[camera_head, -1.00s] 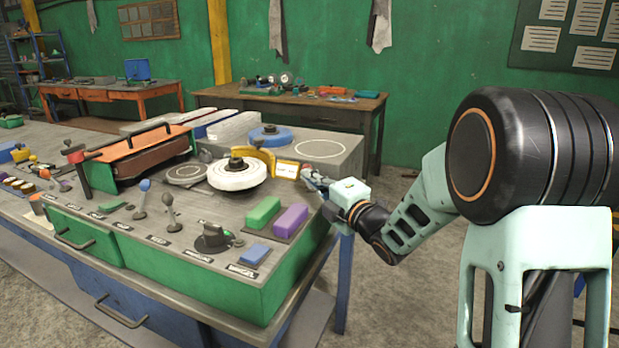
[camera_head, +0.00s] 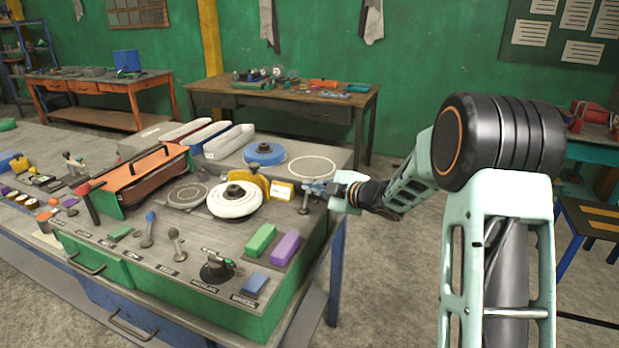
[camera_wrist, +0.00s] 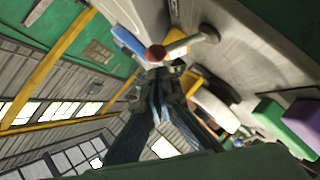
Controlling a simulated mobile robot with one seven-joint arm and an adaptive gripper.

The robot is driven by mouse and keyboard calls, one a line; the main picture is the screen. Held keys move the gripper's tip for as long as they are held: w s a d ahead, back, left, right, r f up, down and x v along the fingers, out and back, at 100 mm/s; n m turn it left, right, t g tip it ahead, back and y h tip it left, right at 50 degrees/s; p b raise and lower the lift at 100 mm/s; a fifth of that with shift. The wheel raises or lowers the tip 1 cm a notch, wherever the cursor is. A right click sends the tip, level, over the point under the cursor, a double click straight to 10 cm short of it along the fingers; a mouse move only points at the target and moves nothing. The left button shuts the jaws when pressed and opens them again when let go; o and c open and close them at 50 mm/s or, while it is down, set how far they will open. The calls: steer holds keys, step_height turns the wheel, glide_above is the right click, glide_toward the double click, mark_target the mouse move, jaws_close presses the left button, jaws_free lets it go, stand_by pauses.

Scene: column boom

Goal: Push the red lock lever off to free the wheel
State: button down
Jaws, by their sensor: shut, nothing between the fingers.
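The white wheel (camera_head: 234,201) lies flat on the green console's grey top, with a black hub and a yellow guard (camera_head: 258,183) behind it. To its right, past a small card, a short grey lever (camera_head: 304,204) stands on a round base; my gripper hides its top. In the wrist view a lever with a red knob (camera_wrist: 156,53) and pale shaft (camera_wrist: 190,43) lies right at my fingertips. My gripper (camera_head: 314,187) is shut and empty, beside this lever; it also shows in the wrist view (camera_wrist: 163,72). I cannot tell whether it touches the knob.
A yellow-edged card (camera_head: 283,190) stands between wheel and lever. Green (camera_head: 262,239) and purple (camera_head: 286,247) blocks sit nearer the front edge. A blue disc (camera_head: 264,153) and bare ring (camera_head: 312,166) lie behind. The floor right of the console is open.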

steer(key=shift+w+d+p, duration=0.15)
steer(key=shift+w+p, duration=0.25)
steer(key=shift+w, duration=0.05)
steer(key=shift+f, duration=0.1)
steer(key=shift+d, duration=0.1)
stand_by(0.5)
